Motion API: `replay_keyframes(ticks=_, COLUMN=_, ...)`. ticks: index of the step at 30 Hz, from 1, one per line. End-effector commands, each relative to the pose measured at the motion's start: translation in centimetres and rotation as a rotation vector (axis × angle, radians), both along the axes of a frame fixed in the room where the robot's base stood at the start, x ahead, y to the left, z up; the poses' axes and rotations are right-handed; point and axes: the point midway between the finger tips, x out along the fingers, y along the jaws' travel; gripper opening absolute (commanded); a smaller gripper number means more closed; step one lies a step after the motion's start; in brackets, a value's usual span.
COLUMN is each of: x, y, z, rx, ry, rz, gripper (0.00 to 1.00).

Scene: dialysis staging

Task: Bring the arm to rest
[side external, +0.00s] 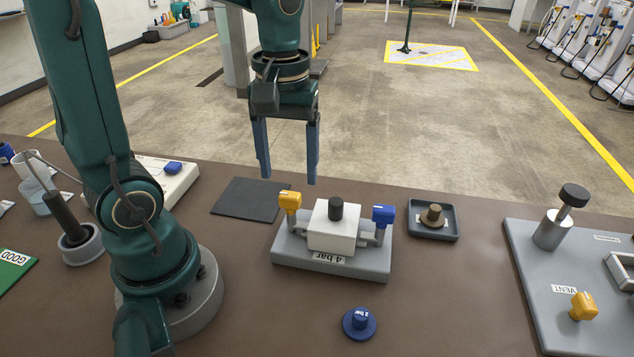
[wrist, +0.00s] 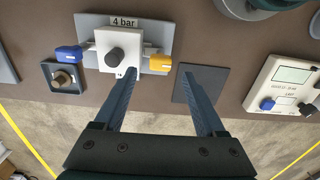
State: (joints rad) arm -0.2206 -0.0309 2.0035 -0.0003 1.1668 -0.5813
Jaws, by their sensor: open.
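My gripper (side external: 289,178) hangs pointing down over the far side of the table. Its two blue fingers are wide apart with nothing between them. In the wrist view my gripper (wrist: 165,80) is also open and empty. It is above and behind a grey block labelled "4 bar" (side external: 287,253), apart from it. That block carries a white housing (side external: 331,236) with a dark knob, a yellow valve handle (side external: 290,201) on the left and a blue one (side external: 383,216) on the right. The fixture also shows in the wrist view (wrist: 157,65).
A dark flat pad (side external: 248,200) lies left of the fixture. A small tray (side external: 433,230) with a brown knobbed part is on its right. A blue "2 bar" knob (side external: 359,323) lies in front. A grey "VENT" panel (side external: 534,305) fills the right side. A white meter (side external: 172,187) stands near my arm.

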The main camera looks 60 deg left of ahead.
Motion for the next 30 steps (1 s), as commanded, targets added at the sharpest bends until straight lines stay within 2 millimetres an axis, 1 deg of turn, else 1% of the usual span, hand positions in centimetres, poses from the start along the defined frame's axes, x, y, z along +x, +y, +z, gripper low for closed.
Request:
replay_keyframes(ticks=3, x=0.0, y=0.0, z=0.5, rx=0.000, ry=-0.001, rz=0.000, gripper=0.72)
replay_keyframes(ticks=12, x=0.0, y=-0.1, z=0.6, rx=0.001, ry=-0.004, rz=-0.004, gripper=0.72)
replay_keyframes(ticks=15, x=-0.1, y=-0.5, z=1.3, rx=0.008, ry=-0.038, rz=-0.022, gripper=0.72)
replay_keyframes(ticks=17, x=-0.5, y=-0.9, z=1.9, rx=0.014, ry=-0.069, rz=-0.041, gripper=0.72)
replay_keyframes(ticks=20, x=-1.5, y=-1.9, z=2.9, rx=0.029, ry=-0.144, rz=-0.115, gripper=0.72)
replay_keyframes(ticks=23, x=-2.7, y=-2.9, z=3.4, rx=0.052, ry=-0.239, rz=-0.240, gripper=0.72)
replay_keyframes(ticks=27, x=-4.2, y=-3.9, z=3.5, rx=0.096, ry=-0.358, rz=-0.442, gripper=0.72)
replay_keyframes(ticks=30, x=-4.9, y=-4.4, z=3.1, rx=0.133, ry=-0.423, rz=-0.576, gripper=0.72)
